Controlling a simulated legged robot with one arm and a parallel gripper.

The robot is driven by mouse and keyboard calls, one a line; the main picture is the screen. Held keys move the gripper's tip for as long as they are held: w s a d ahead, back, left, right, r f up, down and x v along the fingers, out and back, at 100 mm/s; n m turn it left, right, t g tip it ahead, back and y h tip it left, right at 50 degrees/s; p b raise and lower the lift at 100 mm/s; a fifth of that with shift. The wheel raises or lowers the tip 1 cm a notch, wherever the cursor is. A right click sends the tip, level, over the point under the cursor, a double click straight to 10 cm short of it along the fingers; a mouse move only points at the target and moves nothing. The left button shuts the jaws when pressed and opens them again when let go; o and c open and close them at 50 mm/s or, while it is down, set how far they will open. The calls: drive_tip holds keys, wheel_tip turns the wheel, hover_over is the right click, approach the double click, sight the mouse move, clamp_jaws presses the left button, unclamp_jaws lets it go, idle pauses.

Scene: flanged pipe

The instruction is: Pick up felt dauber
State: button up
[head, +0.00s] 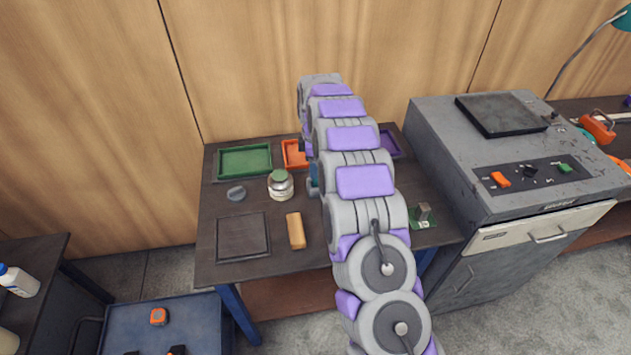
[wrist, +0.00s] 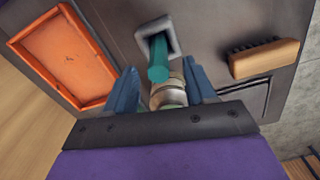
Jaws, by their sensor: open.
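The felt dauber seems to be the teal stick (wrist: 158,60) rising from a pale square holder (wrist: 152,30) in the wrist view. Its end points towards the camera, and its lower part is in or behind the holder. My gripper (wrist: 161,72) is open, its two blue fingers on either side of the stick with a visible gap. I cannot tell how deep the stick lies between them. In the head view my arm hides most of the gripper and the dauber.
A jar (head: 280,185) stands beside the gripper and shows behind the stick in the wrist view. A wooden brush (head: 296,231), green tray (head: 245,161), orange tray (head: 294,154) and dark square plate (head: 243,236) lie on the table. A grey machine (head: 450,150) stands right.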

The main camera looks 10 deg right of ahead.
drive_tip(key=shift+d+f, duration=0.15)
drive_tip(key=shift+f, duration=0.45)
wheel_tip(320, 180, down, 4)
drive_tip(key=shift+d+f+b, duration=0.1)
drive_tip(key=shift+b, duration=0.85)
clamp_jaws()
